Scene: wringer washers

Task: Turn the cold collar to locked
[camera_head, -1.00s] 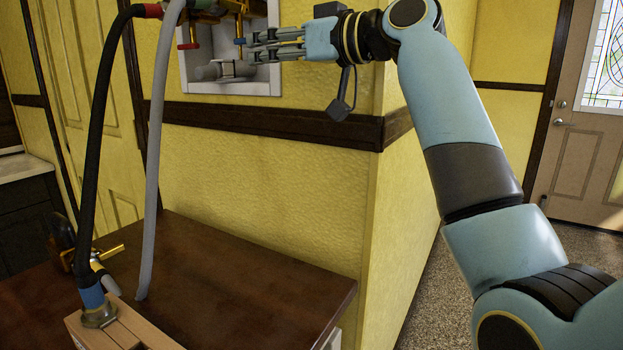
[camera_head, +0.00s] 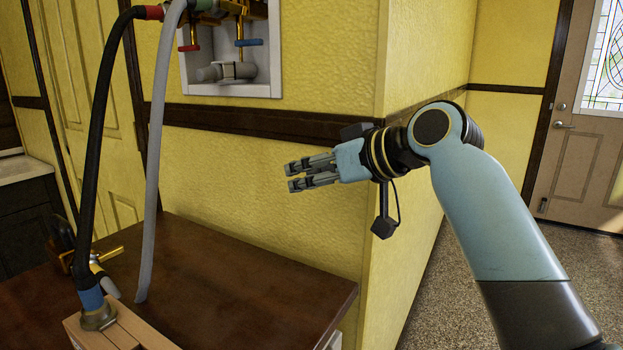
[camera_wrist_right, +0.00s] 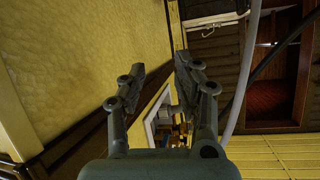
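The recessed white wall box (camera_head: 231,91) holds brass valves, one with a red lever (camera_head: 190,47) and one with a blue lever (camera_head: 249,42). The top of the box is cut off, so I cannot make out which part is the cold collar or its setting. A black hose (camera_head: 98,130) has a red band at its upper end and a blue band (camera_head: 92,297) at its lower end. My right gripper (camera_head: 291,177) is open and empty, below and right of the box, clear of it. Its two parted fingers (camera_wrist_right: 160,78) show in the right wrist view. My left gripper is out of view.
A grey hose (camera_head: 152,150) hangs down to the dark brown tabletop (camera_head: 240,280). A wooden block (camera_head: 125,330) with a metal fitting stands at the tabletop's front left. A dark rail (camera_head: 260,122) runs along the wall below the box. The wall corner is beside my right arm.

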